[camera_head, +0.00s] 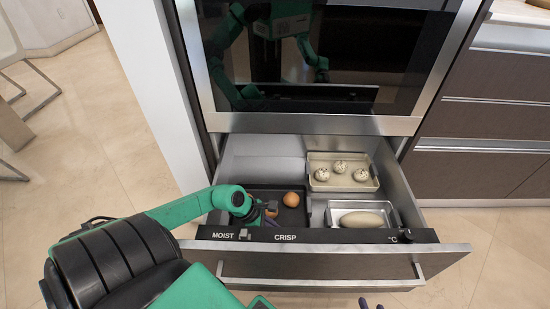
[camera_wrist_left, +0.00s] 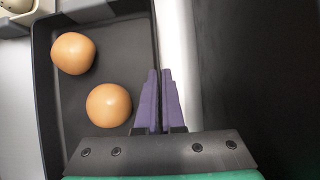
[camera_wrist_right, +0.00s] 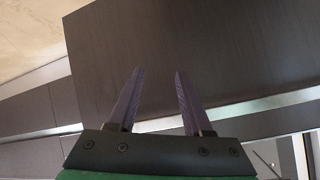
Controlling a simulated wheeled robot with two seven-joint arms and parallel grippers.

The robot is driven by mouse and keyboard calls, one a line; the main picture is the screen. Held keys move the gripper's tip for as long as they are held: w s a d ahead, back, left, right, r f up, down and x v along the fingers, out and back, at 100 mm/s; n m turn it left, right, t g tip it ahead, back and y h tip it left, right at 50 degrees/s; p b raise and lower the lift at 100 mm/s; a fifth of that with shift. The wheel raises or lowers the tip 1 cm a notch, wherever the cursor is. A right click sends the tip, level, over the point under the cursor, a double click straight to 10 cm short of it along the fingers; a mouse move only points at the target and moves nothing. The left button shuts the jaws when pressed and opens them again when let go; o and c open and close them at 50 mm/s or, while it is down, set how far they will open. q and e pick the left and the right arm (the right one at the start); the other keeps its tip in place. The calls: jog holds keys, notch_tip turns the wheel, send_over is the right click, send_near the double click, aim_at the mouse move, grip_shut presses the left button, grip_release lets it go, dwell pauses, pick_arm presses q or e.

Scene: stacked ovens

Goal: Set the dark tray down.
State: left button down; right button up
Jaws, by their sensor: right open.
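The dark tray (camera_head: 294,217) is inside the open drawer at its left side and holds brown eggs; two eggs (camera_wrist_left: 73,53) (camera_wrist_left: 108,105) show in the left wrist view, where the tray (camera_wrist_left: 120,55) looks level. My left gripper (camera_head: 262,208) is at the tray's near left part. In the left wrist view its purple fingers (camera_wrist_left: 159,75) are close together on the tray's rim. Whether the tray touches the drawer floor cannot be told. My right gripper (camera_head: 371,303) is low in front of the drawer; the right wrist view shows its fingers (camera_wrist_right: 157,72) apart and empty.
The drawer (camera_head: 400,190) also holds a beige tray (camera_head: 345,184) with round speckled items and a metal tray (camera_head: 335,208) with a pale long item. Its control-panel front (camera_head: 330,236) is the near edge. The oven door (camera_head: 320,124) is above. Floor is free at left.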

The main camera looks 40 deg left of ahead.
pick_arm(q)
jog(key=shift+f, duration=0.1)
jog(key=c, duration=1)
grip_release()
jog(key=shift+c, duration=0.2)
pick_arm(e)
jog(key=shift+a, duration=0.15)
pick_arm(q)
jog(key=shift+s+a+r+p, duration=0.15)
jog(key=shift+r+p, duration=0.15)
jog(key=p+v, duration=0.6)
jog(key=v, duration=0.5)
pick_arm(e)
jog(key=s+d+r+g+h, duration=0.5)
jog(key=s+d+r+g, duration=0.1)
jog(key=d, duration=0.7)
notch_tip(320, 180, up, 3)
jog(key=shift+s+d+f+g, duration=0.15)
jog(key=shift+s+f+g, duration=0.05)
jog(key=shift+g, duration=0.7)
pick_arm(q)
jog(key=shift+r, duration=0.2)
